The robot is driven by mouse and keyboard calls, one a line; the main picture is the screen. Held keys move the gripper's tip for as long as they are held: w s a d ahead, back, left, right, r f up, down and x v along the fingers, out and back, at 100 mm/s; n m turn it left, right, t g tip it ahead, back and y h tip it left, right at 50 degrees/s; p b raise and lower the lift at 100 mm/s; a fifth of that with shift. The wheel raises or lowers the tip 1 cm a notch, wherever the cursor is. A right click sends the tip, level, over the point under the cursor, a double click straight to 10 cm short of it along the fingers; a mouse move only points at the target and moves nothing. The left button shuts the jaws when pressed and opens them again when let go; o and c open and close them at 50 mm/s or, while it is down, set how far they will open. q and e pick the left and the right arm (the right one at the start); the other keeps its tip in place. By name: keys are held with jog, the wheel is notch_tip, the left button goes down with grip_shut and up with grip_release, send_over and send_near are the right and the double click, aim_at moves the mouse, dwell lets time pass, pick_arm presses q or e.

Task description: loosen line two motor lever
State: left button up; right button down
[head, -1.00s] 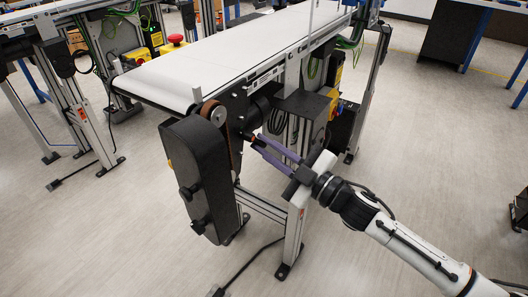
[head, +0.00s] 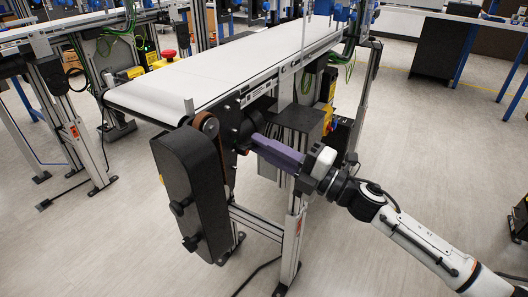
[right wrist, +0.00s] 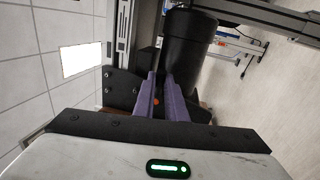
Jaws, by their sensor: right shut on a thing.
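The motor lever is a small dark part with an orange bit (head: 243,152), at the black motor (head: 249,123) under the near conveyor (head: 225,72). My right gripper (head: 257,141) has its purple fingers shut on the lever, coming from the right, and they hide most of it. In the right wrist view the fingers (right wrist: 161,80) point at the black mount beside the round motor (right wrist: 190,45); an orange spot (right wrist: 156,101) shows at them. My left gripper is not in view.
A tall black belt cover (head: 195,190) stands left of my fingers, with a brown belt and pulley above. An aluminium leg (head: 293,235) stands below my gripper. A second conveyor (head: 60,30) with a red stop button (head: 169,54) nearby is at left.

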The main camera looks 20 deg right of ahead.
jog(key=shift+r+n, duration=0.15)
jog(key=shift+n, duration=0.55)
jog(key=c, duration=1.8)
grip_release()
jog(key=v, duration=1)
jog(key=shift+d+b, duration=0.2)
jog(key=shift+b, duration=0.25)
